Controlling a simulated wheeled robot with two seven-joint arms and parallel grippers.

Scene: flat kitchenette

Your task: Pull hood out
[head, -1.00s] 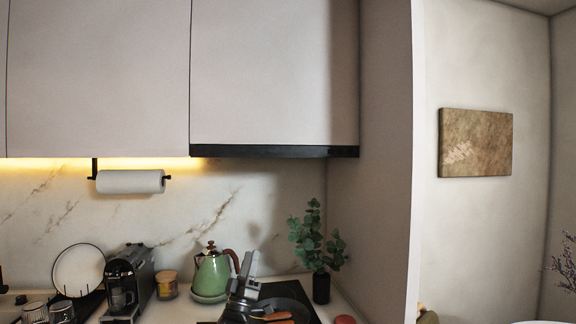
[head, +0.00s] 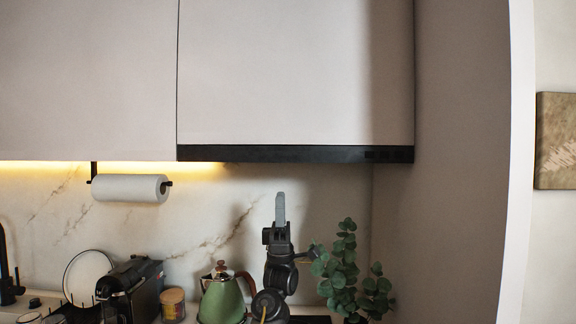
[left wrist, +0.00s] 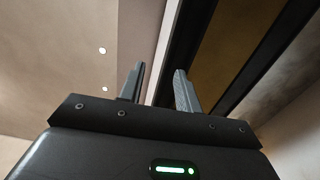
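The hood (head: 290,153) is a thin black strip along the bottom of the right upper cabinet in the head view. It looks pushed in, about flush with the cabinet front. My left gripper (head: 280,205) points up below the hood, with a gap between its tips and the strip. In the left wrist view, the two fingers of my left gripper (left wrist: 160,87) stand apart with nothing between them. Beyond them is the dark-edged underside of the hood (left wrist: 240,50) with a brownish panel. My right gripper is in neither view.
A green kettle (head: 222,300), a coffee machine (head: 137,290) and a plant (head: 350,275) stand on the counter around my left arm. A paper towel roll (head: 130,188) hangs left of the hood. A side wall (head: 455,170) closes off the right.

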